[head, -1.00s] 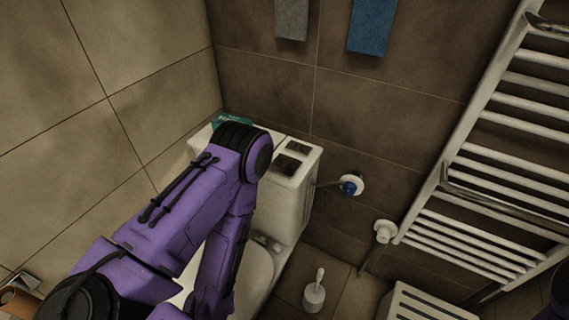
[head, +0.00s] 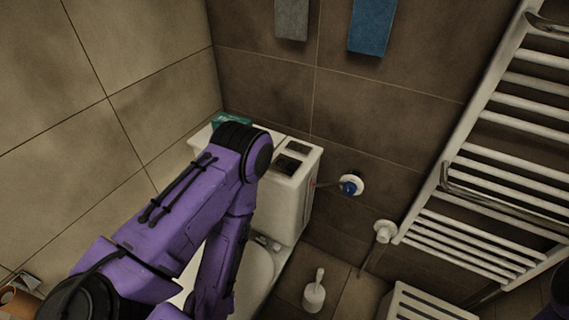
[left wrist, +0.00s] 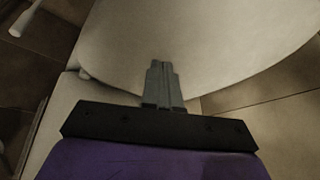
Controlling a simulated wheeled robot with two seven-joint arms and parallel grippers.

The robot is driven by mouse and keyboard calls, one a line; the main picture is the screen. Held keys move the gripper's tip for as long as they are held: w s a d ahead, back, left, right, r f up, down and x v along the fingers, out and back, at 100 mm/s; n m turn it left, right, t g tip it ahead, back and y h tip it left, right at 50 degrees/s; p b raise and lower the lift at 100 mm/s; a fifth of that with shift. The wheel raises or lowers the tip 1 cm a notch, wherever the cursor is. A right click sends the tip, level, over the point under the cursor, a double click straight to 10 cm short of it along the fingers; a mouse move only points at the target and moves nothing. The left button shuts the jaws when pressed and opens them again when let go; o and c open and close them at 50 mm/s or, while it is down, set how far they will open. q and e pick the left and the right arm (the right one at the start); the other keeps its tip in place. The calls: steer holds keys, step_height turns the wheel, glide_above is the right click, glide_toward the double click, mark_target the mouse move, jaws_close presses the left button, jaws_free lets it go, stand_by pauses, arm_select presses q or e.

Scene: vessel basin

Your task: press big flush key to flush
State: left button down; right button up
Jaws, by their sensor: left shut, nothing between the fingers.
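The white toilet's cistern (head: 290,200) stands against the back wall. Two dark flush keys are set in its top: one nearer the wall (head: 298,147) and one nearer me (head: 287,165), which looks the larger. My left arm reaches across the toilet and hides part of the cistern and bowl. My left gripper is hidden in the head view. In the left wrist view my left gripper (left wrist: 160,67) is shut and empty, in front of the white curved toilet surface (left wrist: 210,45). Contact cannot be told. My right gripper is not in view.
A green box (head: 230,119) lies on the cistern's far left. A blue-capped valve (head: 350,187) is on the wall to its right. A toilet brush (head: 314,293) stands on the floor. A white towel radiator (head: 490,165) fills the right side.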

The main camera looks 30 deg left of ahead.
arm_select(q)
steer(key=w+r+n+p, duration=0.1)
steer(key=w+r+p, duration=0.3)
steer(key=r+p, duration=0.15)
step_height(320, 180, up, 32)
steer(key=n+t+h+p, duration=0.5)
steer(key=n+h+p, duration=0.2)
steer(key=n+p, duration=0.8)
glide_above(282, 166)
steer(key=shift+d+f+m+p, duration=0.1)
steer(key=shift+m+p, duration=0.2)
steer(key=shift+p, duration=0.1)
steer(key=shift+f, duration=0.1)
step_height(282, 166, down, 9)
steer(key=b, duration=0.8)
steer(key=shift+f+b, duration=0.25)
steer(key=shift+b, duration=0.35)
